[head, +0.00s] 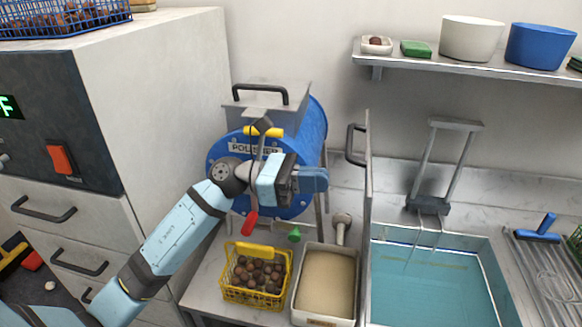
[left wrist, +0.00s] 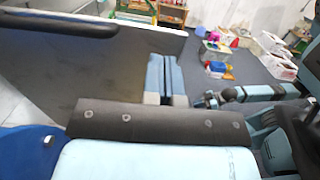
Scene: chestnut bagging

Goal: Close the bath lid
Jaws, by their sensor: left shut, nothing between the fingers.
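The bath lid (head: 367,215) stands open and upright, seen nearly edge-on, at the left edge of the water bath (head: 425,290). Its black handle (head: 355,145) is on the left-facing side, near the top. The bath is uncovered and shows blue-green water. My left gripper (head: 322,180) is shut and empty, to the left of the lid and below the handle, in front of the blue polisher. In the left wrist view, the closed fingers (left wrist: 165,78) are beside the grey lid panel (left wrist: 125,75); I cannot tell whether they touch it. My right gripper is not in view.
A metal rack (head: 445,165) stands at the bath's back edge. A yellow basket of chestnuts (head: 240,249) and a white tray (head: 296,300) of tan material lie left of the lid. The blue polisher (head: 313,125) is behind my arm. A shelf (head: 470,68) with bowls hangs above.

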